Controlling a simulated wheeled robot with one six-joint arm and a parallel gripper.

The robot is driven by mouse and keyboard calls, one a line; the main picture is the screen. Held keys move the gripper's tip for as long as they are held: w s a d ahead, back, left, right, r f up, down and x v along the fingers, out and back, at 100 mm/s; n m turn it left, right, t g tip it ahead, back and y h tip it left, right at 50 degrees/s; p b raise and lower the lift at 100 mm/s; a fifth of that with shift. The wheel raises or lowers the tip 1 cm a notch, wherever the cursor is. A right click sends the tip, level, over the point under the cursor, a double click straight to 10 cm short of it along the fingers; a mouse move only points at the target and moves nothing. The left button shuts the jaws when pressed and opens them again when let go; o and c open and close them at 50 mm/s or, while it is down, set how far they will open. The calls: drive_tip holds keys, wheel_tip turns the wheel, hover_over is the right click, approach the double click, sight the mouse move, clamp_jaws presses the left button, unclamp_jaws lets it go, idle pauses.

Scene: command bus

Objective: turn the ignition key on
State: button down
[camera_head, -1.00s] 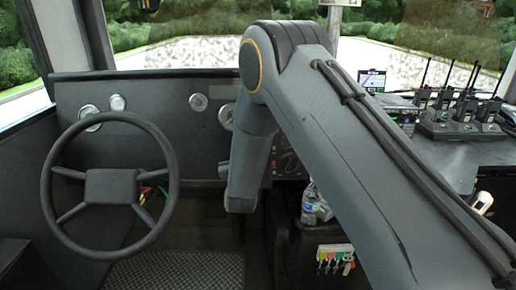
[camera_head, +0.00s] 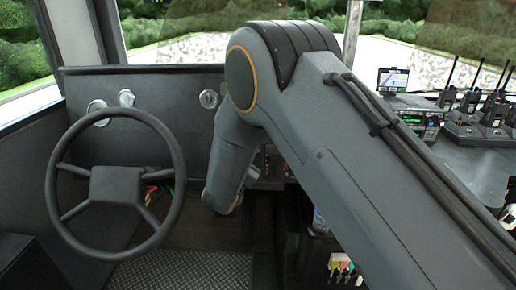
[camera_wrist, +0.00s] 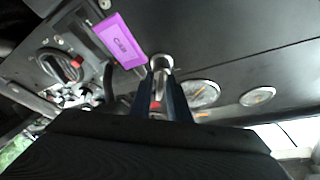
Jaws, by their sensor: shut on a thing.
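The ignition key is mostly hidden between the fingers of my gripper (camera_wrist: 160,82) in the wrist view. The fingers are shut on it, and a small red part shows between them. A round silver fitting (camera_wrist: 161,61), which looks like the ignition switch, sits on the dark dashboard panel right at the fingertips. I cannot tell the key's turn angle. In the head view my arm's links cover the gripper and the ignition.
A purple CAB label (camera_wrist: 120,40) and a gauge (camera_wrist: 200,93) flank the fingertips closely. In the head view the steering wheel (camera_head: 115,184) stands left of my arm. Radios (camera_head: 487,106) and a small screen (camera_head: 396,80) are at the right.

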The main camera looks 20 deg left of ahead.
drive_tip(key=shift+m, duration=0.3)
drive_tip(key=c, duration=1.9)
unclamp_jaws()
drive_tip(key=shift+s, duration=0.1)
drive_tip(key=shift+s+d, duration=0.2)
drive_tip(key=shift+s, duration=3.6)
